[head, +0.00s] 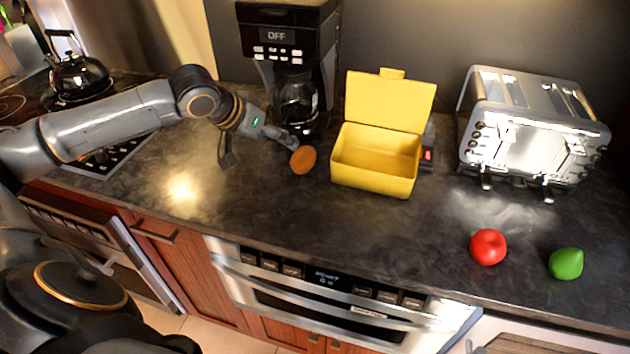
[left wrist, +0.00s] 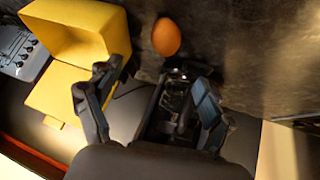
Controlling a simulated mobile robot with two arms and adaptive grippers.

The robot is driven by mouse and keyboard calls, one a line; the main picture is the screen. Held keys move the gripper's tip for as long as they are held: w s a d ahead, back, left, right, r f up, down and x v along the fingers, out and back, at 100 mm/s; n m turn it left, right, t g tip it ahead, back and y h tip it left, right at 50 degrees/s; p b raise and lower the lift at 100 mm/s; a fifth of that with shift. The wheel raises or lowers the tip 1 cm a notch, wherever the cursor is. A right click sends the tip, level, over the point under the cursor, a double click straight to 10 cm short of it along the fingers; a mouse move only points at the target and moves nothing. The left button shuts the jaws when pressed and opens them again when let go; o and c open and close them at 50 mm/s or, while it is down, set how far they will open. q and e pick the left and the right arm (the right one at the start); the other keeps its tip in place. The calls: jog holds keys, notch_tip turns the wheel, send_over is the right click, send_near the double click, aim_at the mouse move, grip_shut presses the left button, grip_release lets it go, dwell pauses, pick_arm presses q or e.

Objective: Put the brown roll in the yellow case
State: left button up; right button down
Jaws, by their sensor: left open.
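The brown roll (head: 303,160) is a small orange-brown oval on the dark counter, left of the yellow case. The yellow case (head: 374,180) stands on the counter with its lid raised at the back, and it looks empty inside. My left gripper (head: 297,143) is just behind the roll, close to it in the head view. In the left wrist view the left gripper (left wrist: 150,108) has its fingers spread with nothing between them. The roll (left wrist: 166,38) lies beyond the fingertips there, and the case (left wrist: 80,45) is at the upper left. My right gripper is not in view.
A coffee maker (head: 290,50) stands behind my left gripper. A silver toaster (head: 530,125) is right of the case. A red apple (head: 488,247) and a green fruit (head: 566,263) lie at the front right. A kettle (head: 77,75) is at the far left. The counter's front middle is clear.

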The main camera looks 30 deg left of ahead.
pick_arm(q)
jog(key=p, duration=0.1)
send_near(300, 155)
jog(key=x, duration=0.4)
jog(key=shift+w+f, duration=0.2)
jog(key=shift+f, duration=0.05)
jog(key=shift+w+d+f, duration=0.2)
jog(key=shift+w+f, duration=0.05)
jog(key=shift+f, duration=0.1)
jog(key=p+x, duration=0.1)
jog(key=x, duration=0.3)
jog(key=shift+w+a+f, duration=0.1)
jog(key=shift+w+f, duration=0.05)
jog(key=shift+w, duration=0.05)
jog(key=shift+w+f, duration=0.15)
jog(key=shift+c, duration=1.3)
jog(key=c, duration=1)
jog(key=shift+c, duration=0.4)
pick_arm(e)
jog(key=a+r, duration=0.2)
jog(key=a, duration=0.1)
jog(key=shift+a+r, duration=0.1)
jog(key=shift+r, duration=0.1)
